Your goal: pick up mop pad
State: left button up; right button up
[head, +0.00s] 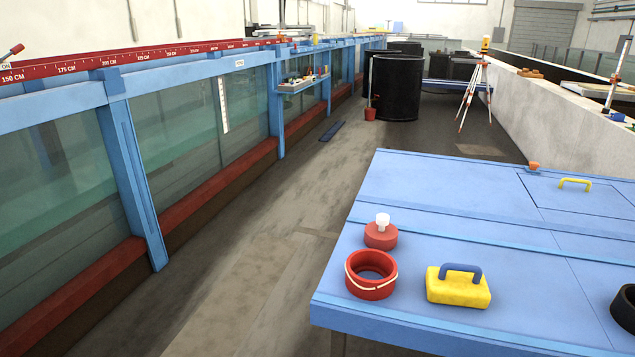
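A flat, dark blue, narrow pad (332,131) lies on the floor by the foot of the flume, some way off; it looks like the mop pad, but it is too small to be sure. A yellow block with a blue handle (458,288) sits on the near blue table and appears to be a different item. Neither of my grippers shows in the head view.
The blue table (420,185) fills the right foreground, with a red bucket (371,288) and a red jar with white knob (381,236). The glass flume (180,130) runs along the left. Black tanks (398,90) and a tripod (474,95) stand further back.

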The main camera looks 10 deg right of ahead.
aim_at(450, 284)
jog(key=z, duration=1.25)
